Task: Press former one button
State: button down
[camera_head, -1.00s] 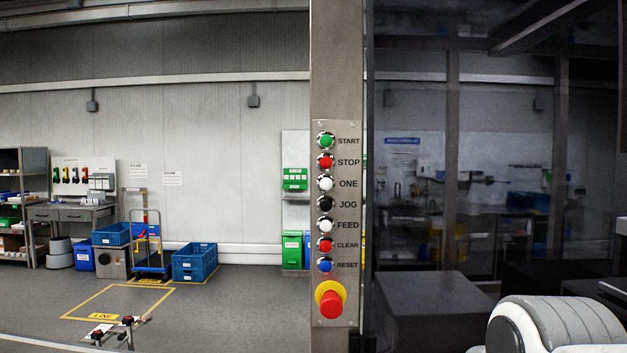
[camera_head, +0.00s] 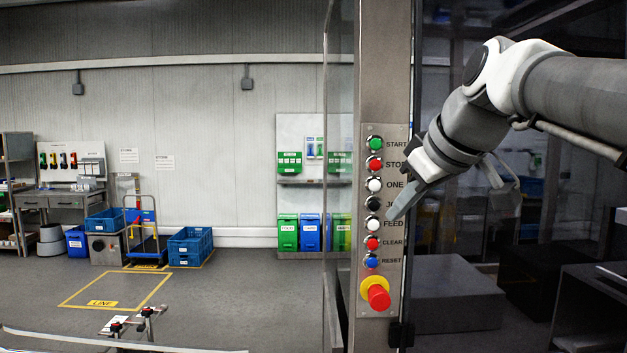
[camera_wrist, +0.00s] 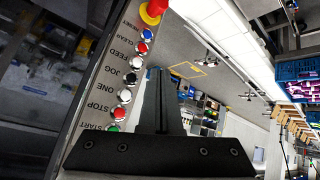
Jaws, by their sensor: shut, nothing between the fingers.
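The button panel (camera_head: 383,290) stands upright on a metal post. The white ONE button (camera_head: 374,185) is third from the top, between the red STOP button (camera_head: 375,164) and the black JOG button (camera_head: 373,204). In the wrist view the ONE button (camera_wrist: 125,96) shows left of my fingers. My gripper (camera_head: 393,215) is shut and empty, its tip pointing down and left in front of the panel and partly covering the JOG label. In the wrist view the closed fingers (camera_wrist: 155,72) appear beside the button row. I cannot tell how far the tip is from the panel.
Below JOG are the white FEED (camera_head: 373,224), red CLEAR (camera_head: 372,243) and blue RESET (camera_head: 371,262) buttons. A red emergency stop (camera_head: 378,296) sticks out at the bottom. A glass panel (camera_head: 340,100) stands left of the post.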

aim_at(375, 185)
jog(key=shift+w+a+r+n, duration=0.2)
jog(key=shift+w+r, duration=0.1)
jog(key=shift+r, duration=0.2)
jog(key=shift+w+a+r+n, duration=0.15)
jog(key=shift+w+r, duration=0.1)
jog(key=shift+r, duration=0.2)
jog(key=shift+w, duration=0.1)
jog(key=w+p, duration=0.4)
jog(key=w, duration=0.4)
jog(key=shift+w, duration=0.3)
dwell(1.4)
jog(key=shift+w, duration=0.4)
